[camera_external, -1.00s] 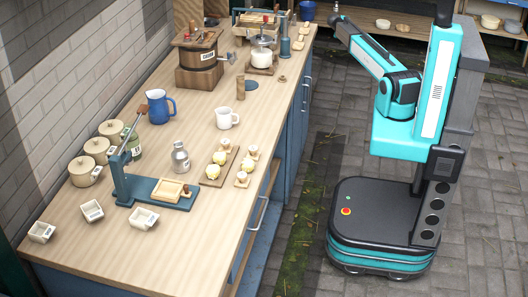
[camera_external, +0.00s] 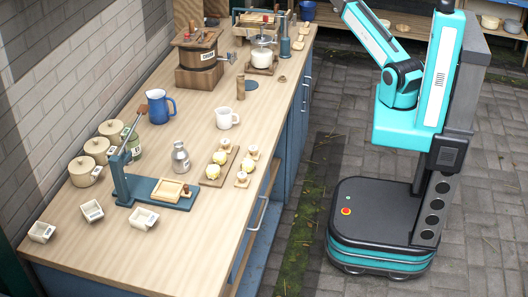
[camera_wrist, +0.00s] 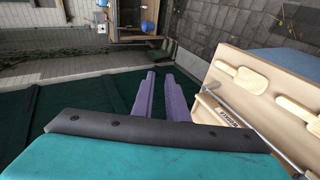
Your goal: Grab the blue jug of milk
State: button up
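The blue jug (camera_external: 160,106) stands upright on the wooden counter, near the brick wall, with its handle to the right. It is clear of my gripper, and its contents do not show from here. My arm is raised beside the counter in the external view, and its end is cut off by the top edge. In the wrist view my gripper (camera_wrist: 160,74) shows two purple fingers with a narrow gap between them and nothing held. I cannot make out the jug in the wrist view.
Right of the jug is a white mug (camera_external: 227,119); behind it stands a wooden churn (camera_external: 200,66). In front are a metal milk can (camera_external: 180,157), a blue press (camera_external: 125,180) and lidded pots (camera_external: 83,170). The paved floor (camera_external: 345,110) right of the counter is open.

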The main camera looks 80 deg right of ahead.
jog(key=w+a+f+n+t+y+p, duration=0.15)
jog(key=w+a+t+y, duration=0.25)
jog(key=w+a, duration=1.1)
jog(key=w+a+f+m+t+y+p, duration=0.1)
jog(key=w+a+t+y+p, duration=0.3)
jog(key=w+a, duration=1.05)
jog(key=w+a+r+y+p, duration=0.15)
jog(key=a+y, duration=0.45)
jog(key=a, duration=1.6)
jog(key=a+r+y+p, duration=0.15)
jog(key=a+y, duration=0.45)
jog(key=a, duration=1.5)
jog(key=n+g+y+b, duration=0.2)
jog(key=n+b, duration=0.7)
jog(key=b, duration=0.2)
send_near(163, 108)
jog(key=a+f, duration=0.1)
jog(key=s+a+f, duration=0.1)
jog(key=a, duration=0.1)
jog(key=shift+a+f, duration=0.25)
